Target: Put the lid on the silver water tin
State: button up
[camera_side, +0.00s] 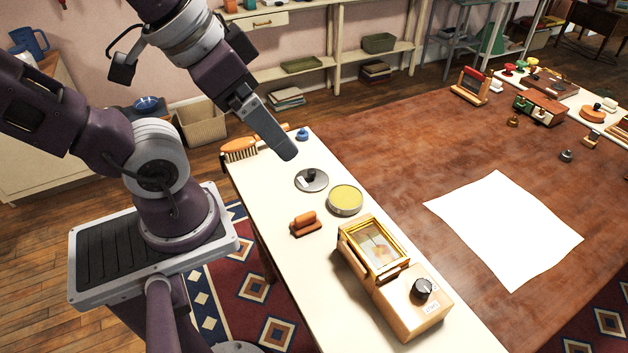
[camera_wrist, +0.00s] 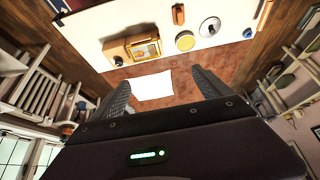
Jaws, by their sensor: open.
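A round grey lid (camera_side: 322,184) with a dark knob lies flat on the narrow cream table; it also shows in the wrist view (camera_wrist: 207,24). Beside it, apart, stands a low round silver-rimmed tin (camera_side: 345,212) with a yellow top surface; it shows in the wrist view (camera_wrist: 185,41) too. I take this as the tin, but cannot tell whether it holds water. My gripper (camera_side: 284,146) is above the table's far end, higher than the lid and off to its far side. In the wrist view my gripper (camera_wrist: 162,84) has its fingers wide apart with nothing between them.
On the cream table (camera_side: 440,335) are an orange-handled block (camera_side: 305,223), a gold-framed glass box (camera_side: 375,248), a wooden box with a black knob (camera_side: 423,288), a brush (camera_side: 238,150) and a small blue item (camera_side: 302,134). White paper (camera_side: 505,230) lies on the brown table.

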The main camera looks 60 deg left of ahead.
jog(key=shift+o, duration=0.7)
jog(key=w+a+f+n+g, duration=0.2)
jog(key=w+a+n, duration=0.3)
jog(key=w, duration=0.4)
jog(key=n+g, duration=0.4)
jog(key=n, duration=1.3)
send_over(312, 171)
notch_tip(312, 171, down, 27)
jog(key=shift+s+f, duration=0.1)
jog(key=shift+s, duration=0.05)
jog(key=shift+n, duration=0.3)
notch_tip(312, 171, down, 7)
jog(key=shift+f, duration=0.1)
jog(key=c, duration=1.2)
notch_tip(312, 171, up, 10)
jog(key=shift+r, duration=0.1)
jog(key=o, duration=0.6)
jog(key=c, duration=1.3)
